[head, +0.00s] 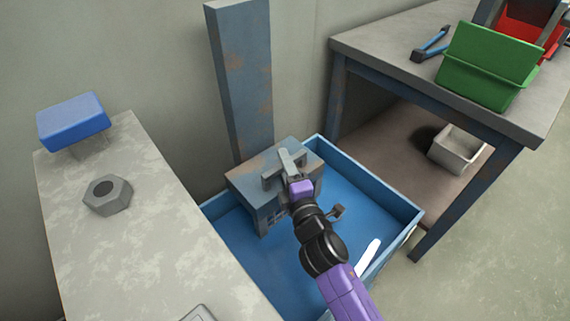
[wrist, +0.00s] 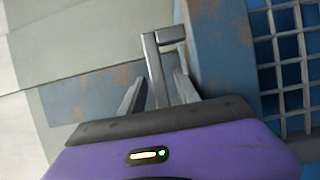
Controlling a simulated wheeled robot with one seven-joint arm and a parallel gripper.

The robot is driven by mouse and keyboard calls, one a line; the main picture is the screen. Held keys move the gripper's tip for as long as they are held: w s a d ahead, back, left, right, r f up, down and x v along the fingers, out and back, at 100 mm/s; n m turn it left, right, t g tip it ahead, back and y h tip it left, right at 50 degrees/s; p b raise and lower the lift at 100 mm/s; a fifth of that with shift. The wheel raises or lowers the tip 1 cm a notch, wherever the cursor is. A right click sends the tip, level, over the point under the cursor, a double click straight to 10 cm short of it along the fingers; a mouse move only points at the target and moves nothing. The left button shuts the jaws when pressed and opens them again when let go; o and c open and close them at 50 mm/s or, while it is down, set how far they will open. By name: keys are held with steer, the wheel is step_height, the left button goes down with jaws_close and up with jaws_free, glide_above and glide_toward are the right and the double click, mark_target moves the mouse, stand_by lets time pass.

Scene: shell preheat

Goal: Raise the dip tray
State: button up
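The dip tray appears to be the worn blue-grey carriage (head: 250,184) at the foot of a rusty blue column (head: 245,85), low over a blue tank (head: 385,188). Grid bars (wrist: 290,50) show beside it in the wrist view. A grey metal handle (wrist: 155,68) sticks out from it. My gripper (wrist: 160,85) is at the handle, with one finger on each side of it. The fingers look apart, with a gap showing on the right. In the head view my wrist hides part of the carriage and handle.
A pale bench (head: 140,220) with a hex nut (head: 107,195) and a blue block (head: 72,120) stands at left. A table (head: 400,65) at right holds a green bin (head: 490,62), a red bin (head: 528,25) and a blue-handled tool (head: 432,45). A white bin (head: 457,150) sits on its shelf.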

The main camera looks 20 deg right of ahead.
jaws_close()
stand_by(1.3)
